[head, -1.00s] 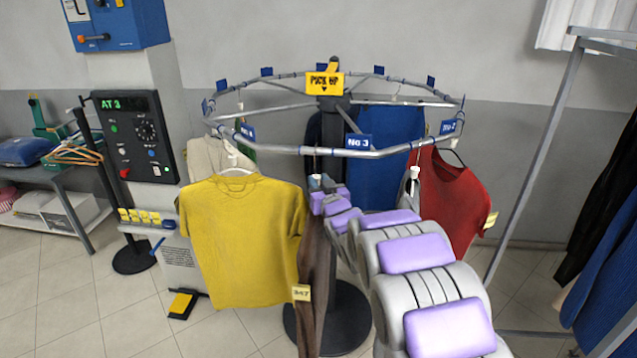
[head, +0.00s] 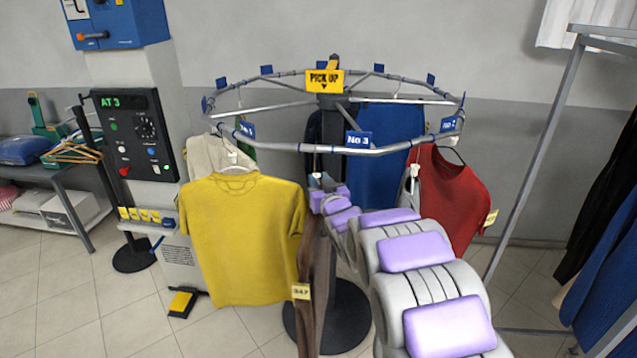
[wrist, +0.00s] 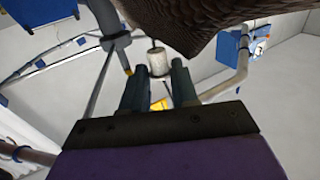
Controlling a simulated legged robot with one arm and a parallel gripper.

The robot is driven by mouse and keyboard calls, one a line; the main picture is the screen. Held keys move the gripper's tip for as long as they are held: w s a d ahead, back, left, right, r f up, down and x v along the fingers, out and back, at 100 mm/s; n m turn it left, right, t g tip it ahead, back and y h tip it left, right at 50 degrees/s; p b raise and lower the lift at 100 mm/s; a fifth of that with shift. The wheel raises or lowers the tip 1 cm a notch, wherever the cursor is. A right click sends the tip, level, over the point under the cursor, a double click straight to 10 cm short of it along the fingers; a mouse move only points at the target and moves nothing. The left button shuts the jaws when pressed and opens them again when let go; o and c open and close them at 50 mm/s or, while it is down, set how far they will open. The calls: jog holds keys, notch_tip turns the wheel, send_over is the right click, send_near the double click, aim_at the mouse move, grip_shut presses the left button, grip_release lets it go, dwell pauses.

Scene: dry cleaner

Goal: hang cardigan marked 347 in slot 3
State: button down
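The brown cardigan (head: 313,270) hangs below the front of the rail, seen nearly edge-on, with a yellow tag (head: 301,292) reading 347. The No 3 sign (head: 360,141) is on the front of the ring rail (head: 300,148), a little right of the cardigan. My gripper (head: 318,181) is just under the rail at the cardigan's top. In the wrist view my gripper (wrist: 159,82) has its fingers close on both sides of the hanger's white grip (wrist: 158,62) and looks shut on it. Cardigan cloth (wrist: 175,18) fills the upper edge there. Hook contact with the rail is unclear.
A yellow shirt (head: 240,240) hangs close on the left and a red shirt (head: 455,200) on the right. A blue garment (head: 385,170) hangs behind. The control panel (head: 130,135) reads AT 3. A metal rack (head: 530,150) stands at right.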

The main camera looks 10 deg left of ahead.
jog(key=c, duration=0.8)
grip_release()
jog(key=v, duration=1.7)
jog(key=shift+s+d+f+b, duration=0.1)
jog(key=shift+b, duration=0.25)
jog(key=shift+s+a+b, duration=0.15)
jog(key=shift+s+b, duration=3.85)
jog(key=shift+b, duration=0.8)
jog(key=shift+s+a+b, duration=0.15)
jog(key=shift+s+b, duration=3.85)
jog(key=shift+b, duration=0.75)
